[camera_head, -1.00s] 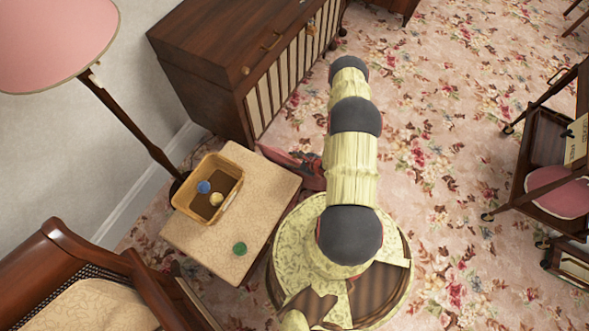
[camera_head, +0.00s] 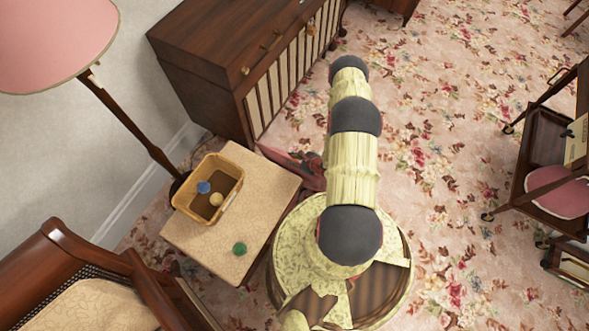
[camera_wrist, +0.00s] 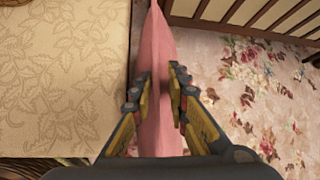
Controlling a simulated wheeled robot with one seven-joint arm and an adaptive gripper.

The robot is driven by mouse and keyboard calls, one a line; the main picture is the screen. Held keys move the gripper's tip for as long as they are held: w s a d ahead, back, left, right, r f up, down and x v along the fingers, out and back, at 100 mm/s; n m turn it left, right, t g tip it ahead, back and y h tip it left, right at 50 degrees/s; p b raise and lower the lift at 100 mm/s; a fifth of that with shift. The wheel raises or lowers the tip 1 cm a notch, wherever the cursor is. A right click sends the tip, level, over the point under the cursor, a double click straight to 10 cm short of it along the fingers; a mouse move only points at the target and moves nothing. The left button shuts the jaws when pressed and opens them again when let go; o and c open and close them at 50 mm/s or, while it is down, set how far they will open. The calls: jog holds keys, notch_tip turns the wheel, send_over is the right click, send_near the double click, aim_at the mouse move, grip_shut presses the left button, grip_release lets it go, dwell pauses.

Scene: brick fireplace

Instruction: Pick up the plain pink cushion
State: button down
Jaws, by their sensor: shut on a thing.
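The plain pink cushion (camera_wrist: 155,45) stands on edge between the two fingers of my gripper (camera_wrist: 161,80) in the wrist view. The fingers press on it from both sides, and its lower part is hidden by my gripper. In the head view a reddish-pink patch (camera_head: 308,176) shows between the small table and my arm. It is probably part of the cushion; my arm hides much of that spot.
A cream-topped small table (camera_head: 188,235) is close on the left, bearing a wicker basket (camera_head: 232,167) with balls and a green ball (camera_head: 239,248). A wooden cabinet (camera_head: 195,70) stands behind. A trolley with a pink pad (camera_head: 560,195) is at right. Flowered carpet is open between.

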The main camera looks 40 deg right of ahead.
jog(key=shift+s+a+f, duration=0.35)
jog(key=shift+s+a, duration=0.2)
jog(key=shift+a, duration=0.1)
jog(key=shift+w+d+r, duration=0.1)
jog(key=shift+d+r, duration=0.3)
jog(key=shift+r, duration=0.05)
jog(key=w+d+r+p, duration=0.1)
jog(key=d+r, duration=0.3)
jog(key=d, duration=0.3)
jog(key=w+d+r+p, duration=0.1)
jog(key=d+r+p, duration=0.1)
jog(key=d, duration=0.5)
jog(key=shift+r+p, duration=0.3)
jog(key=shift+r, duration=0.55)
jog(key=shift+d, duration=0.1)
